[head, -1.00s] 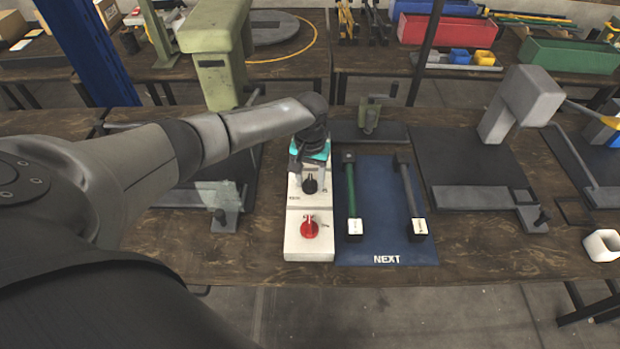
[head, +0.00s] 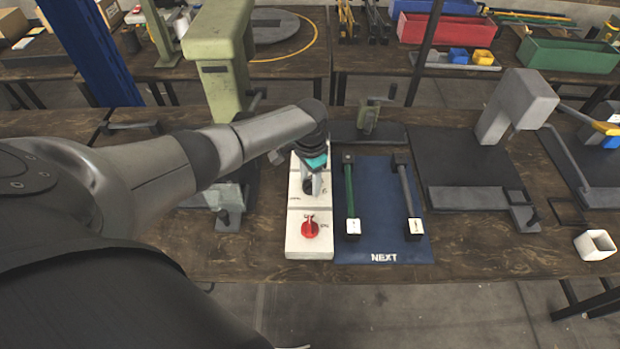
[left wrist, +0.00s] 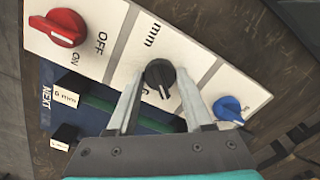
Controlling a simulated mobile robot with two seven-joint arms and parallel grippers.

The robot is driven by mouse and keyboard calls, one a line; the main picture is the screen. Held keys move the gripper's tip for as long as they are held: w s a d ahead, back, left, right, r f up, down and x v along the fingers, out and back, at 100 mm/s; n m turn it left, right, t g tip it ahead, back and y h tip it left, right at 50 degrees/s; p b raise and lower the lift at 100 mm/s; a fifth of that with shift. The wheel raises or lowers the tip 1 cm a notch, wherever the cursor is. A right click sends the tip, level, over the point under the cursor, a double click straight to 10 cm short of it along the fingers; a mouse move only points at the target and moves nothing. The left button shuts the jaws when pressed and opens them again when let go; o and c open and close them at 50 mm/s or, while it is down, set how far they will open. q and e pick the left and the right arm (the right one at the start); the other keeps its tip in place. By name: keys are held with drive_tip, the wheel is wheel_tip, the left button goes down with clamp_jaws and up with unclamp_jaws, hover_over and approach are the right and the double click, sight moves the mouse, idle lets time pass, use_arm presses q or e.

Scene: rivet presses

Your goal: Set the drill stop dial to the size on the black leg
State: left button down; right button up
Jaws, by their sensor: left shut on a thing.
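A white panel (head: 295,215) carries a black dial (left wrist: 160,73) with a white pointer line and "mm" lettering beside it. My left gripper (left wrist: 158,84) has a finger on each side of this dial and is shut on it. In the head view, the gripper (head: 312,190) hides most of the dial. To the right, a green leg (head: 349,190) and a black leg (head: 407,188) lie on a blue mat (head: 380,225). The green leg's white tag (left wrist: 64,97) reads "6 mm"; the black leg's tag (head: 415,227) is too small to read. My right gripper is out of view.
A red ON/OFF knob (head: 309,228) sits at the panel's near end, and a blue knob (left wrist: 228,108) at its far end. A green press (head: 222,60) stands behind on the left, a grey machine (head: 515,105) on the right. The bench front is clear.

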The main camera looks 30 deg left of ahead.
sight(310, 182)
use_arm(q)
drive_tip(key=shift+m, duration=0.6)
drive_tip(key=shift+c, duration=1.5)
unclamp_jaws()
wheel_tip(310, 182, up, 15)
drive_tip(key=p, duration=0.3)
drive_tip(key=shift+r, duration=0.15)
